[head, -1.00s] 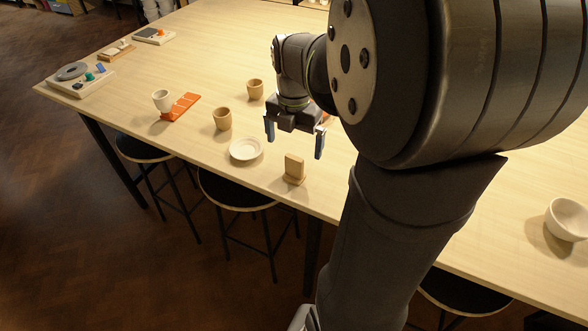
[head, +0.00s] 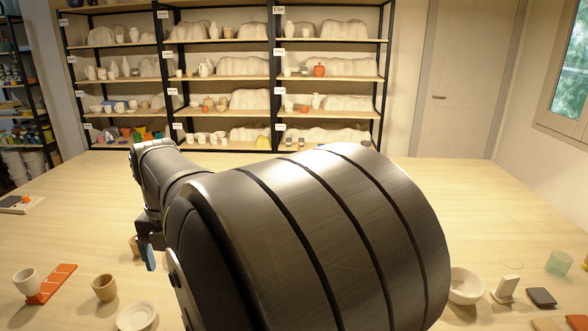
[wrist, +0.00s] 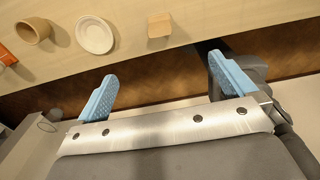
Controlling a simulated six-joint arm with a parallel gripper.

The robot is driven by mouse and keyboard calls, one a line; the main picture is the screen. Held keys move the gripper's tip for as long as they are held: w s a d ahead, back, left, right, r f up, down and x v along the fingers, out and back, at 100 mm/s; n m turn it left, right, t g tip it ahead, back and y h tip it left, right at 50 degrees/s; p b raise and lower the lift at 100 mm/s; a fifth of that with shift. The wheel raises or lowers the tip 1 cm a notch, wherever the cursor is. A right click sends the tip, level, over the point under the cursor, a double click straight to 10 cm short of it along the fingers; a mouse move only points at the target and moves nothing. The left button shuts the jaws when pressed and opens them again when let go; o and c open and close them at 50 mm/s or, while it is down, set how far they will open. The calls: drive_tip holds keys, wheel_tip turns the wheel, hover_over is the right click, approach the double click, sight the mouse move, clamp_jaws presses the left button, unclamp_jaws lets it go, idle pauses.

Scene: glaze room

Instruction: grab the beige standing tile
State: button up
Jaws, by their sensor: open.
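A tan-beige block, which looks like the beige standing tile (wrist: 160,26), is at the top middle of the wrist view, on the table near its edge. I do not make it out in the head view now. My gripper (wrist: 160,78) is open and empty, its two blue fingers spread below the tile in the wrist view and apart from it. In the head view my gripper (head: 148,252) is partly hidden at the left, above the table. A paler cream standing tile (head: 507,288) is at the right of the head view.
A white plate (wrist: 95,35) lies left of the beige tile, with a tan cup (wrist: 33,31) farther left. A white cup (head: 25,281) stands by an orange strip (head: 52,283). A white bowl (head: 466,286) and dark square (head: 541,297) are at the right. The back table is clear.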

drive_tip(key=shift+c, duration=0.4)
drive_tip(key=c, duration=1.2)
drive_tip(key=shift+c, duration=0.2)
drive_tip(key=f+m, duration=0.4)
drive_tip(key=m, duration=0.2)
drive_tip(key=f+m, duration=0.4)
drive_tip(key=m, duration=0.2)
drive_tip(key=f+m, duration=0.4)
drive_tip(key=m, duration=0.2)
drive_tip(key=shift+d+f+m, duration=0.2)
drive_tip(key=shift+f+m, duration=0.1)
drive_tip(key=shift+f, duration=0.1)
drive_tip(key=shift+w+a+f, duration=0.1)
drive_tip(key=shift+f, duration=1.3)
drive_tip(key=shift+a+f, duration=0.1)
drive_tip(key=shift+f, duration=1.25)
